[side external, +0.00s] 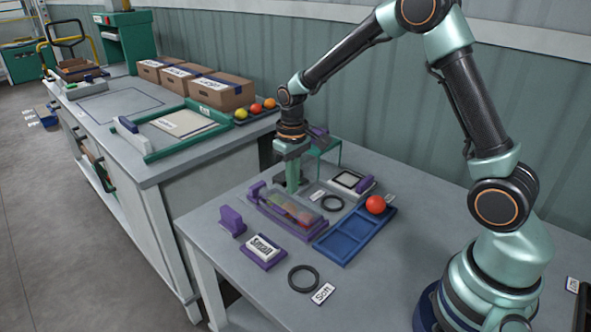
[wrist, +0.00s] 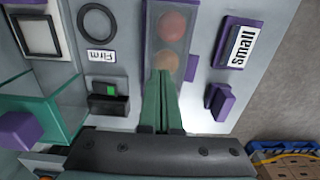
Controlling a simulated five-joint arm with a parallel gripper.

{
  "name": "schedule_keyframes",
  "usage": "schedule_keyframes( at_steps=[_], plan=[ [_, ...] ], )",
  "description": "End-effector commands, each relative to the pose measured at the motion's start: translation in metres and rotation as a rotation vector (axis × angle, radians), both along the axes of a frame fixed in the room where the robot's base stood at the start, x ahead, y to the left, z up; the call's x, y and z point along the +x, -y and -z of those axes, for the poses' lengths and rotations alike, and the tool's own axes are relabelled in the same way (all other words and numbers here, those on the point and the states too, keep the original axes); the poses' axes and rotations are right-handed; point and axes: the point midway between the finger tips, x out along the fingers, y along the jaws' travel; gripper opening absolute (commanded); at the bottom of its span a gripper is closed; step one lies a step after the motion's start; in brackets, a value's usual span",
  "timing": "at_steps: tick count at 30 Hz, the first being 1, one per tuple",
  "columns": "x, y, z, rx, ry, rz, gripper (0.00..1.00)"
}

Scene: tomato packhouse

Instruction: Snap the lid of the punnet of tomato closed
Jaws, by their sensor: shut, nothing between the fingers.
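The clear punnet (side external: 286,210) with red and orange tomatoes inside lies in a purple holder (side external: 310,234) on the grey table. Its transparent lid appears to lie over the tomatoes; I cannot tell whether its edge is latched. In the wrist view the punnet (wrist: 170,42) runs up from my fingertips, with two tomatoes showing through the clear plastic. My gripper (side external: 292,188) points down at the punnet's far side, its green fingers shut and empty. In the wrist view my gripper (wrist: 160,74) overlaps the punnet's near end; whether it touches the lid is unclear.
A blue divided tray (side external: 345,240) is right of the punnet, with a loose red tomato (side external: 376,205) at its far end. A "Small" label block (side external: 262,250), a purple block (side external: 232,221) and black rings (side external: 303,278) lie around. Bare table is at the front left.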

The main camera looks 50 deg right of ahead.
Motion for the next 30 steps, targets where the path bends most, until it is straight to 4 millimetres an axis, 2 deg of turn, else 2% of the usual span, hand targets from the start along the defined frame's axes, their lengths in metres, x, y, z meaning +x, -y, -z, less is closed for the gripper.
schedule_keyframes(
  at_steps=[30],
  plan=[
    [0.0, 0.0, 0.013, 0.0, -0.001, 0.0, 0.0]
  ],
)
